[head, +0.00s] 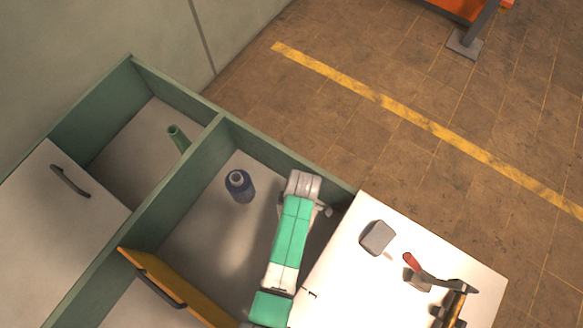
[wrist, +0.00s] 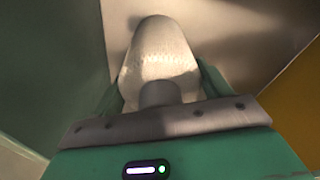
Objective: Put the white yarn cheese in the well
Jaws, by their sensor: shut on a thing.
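In the wrist view, the white yarn cheese (wrist: 160,50) is a ribbed, tapered white package with a grey core end toward the camera. My gripper (wrist: 160,85) is shut on it, with a green finger at each side. In the head view, my gripper (head: 322,209) is largely hidden by my arm, over the right side of the open middle well (head: 207,236). I cannot make out the yarn cheese clearly there. The well has green walls and a pale floor. Whether the cheese touches the floor cannot be told.
A dark blue spool (head: 240,186) stands in the same well. A green tube (head: 178,138) is in the left compartment, beside a white lid (head: 58,230). An orange lid (head: 180,292) stands tilted at the front. A white worktop (head: 345,275) holds a grey block (head: 377,238) and tools.

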